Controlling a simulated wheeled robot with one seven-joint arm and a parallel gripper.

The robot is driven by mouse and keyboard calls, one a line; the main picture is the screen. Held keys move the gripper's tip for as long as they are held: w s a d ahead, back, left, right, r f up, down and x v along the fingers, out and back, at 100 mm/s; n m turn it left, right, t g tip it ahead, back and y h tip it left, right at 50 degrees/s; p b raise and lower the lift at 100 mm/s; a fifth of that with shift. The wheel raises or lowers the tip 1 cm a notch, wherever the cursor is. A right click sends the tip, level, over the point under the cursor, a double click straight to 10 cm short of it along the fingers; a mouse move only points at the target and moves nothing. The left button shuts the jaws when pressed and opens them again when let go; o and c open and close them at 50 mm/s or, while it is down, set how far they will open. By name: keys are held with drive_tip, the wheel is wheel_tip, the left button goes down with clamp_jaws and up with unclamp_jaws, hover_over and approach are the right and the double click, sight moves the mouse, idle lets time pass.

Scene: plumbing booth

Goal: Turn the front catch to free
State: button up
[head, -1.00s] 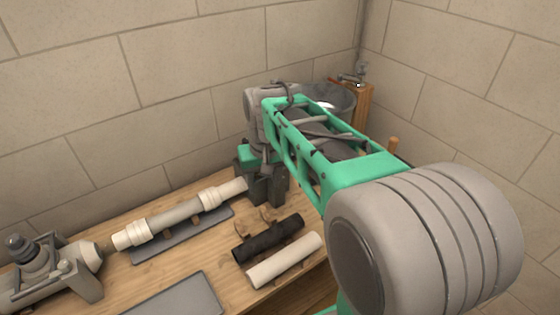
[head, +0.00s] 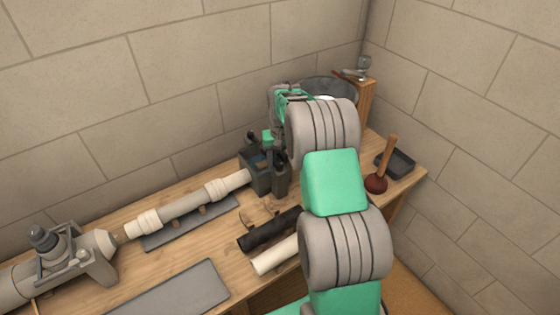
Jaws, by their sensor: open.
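A dark grey clamp block (head: 260,180) sits on the bench at the right end of a pale pipe (head: 203,195). A dark upright piece stands at its front right side, perhaps the front catch (head: 281,181); I cannot tell which way it is turned. Another small dark piece (head: 252,139) shows at its back. My gripper (head: 270,141) is open, just above and behind the block, mostly hidden by my arm links. I cannot tell whether it touches the block.
A black tube (head: 262,232) and a white tube (head: 273,255) lie in front of the block. A grey tray (head: 172,293) lies at the front. A plunger (head: 376,184) and dark dish (head: 400,162) stand right. A bucket (head: 328,89) stands behind my arm. A large grey fitting (head: 68,263) stands left.

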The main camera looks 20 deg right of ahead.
drive_tip(key=shift+c, duration=0.6)
clamp_jaws()
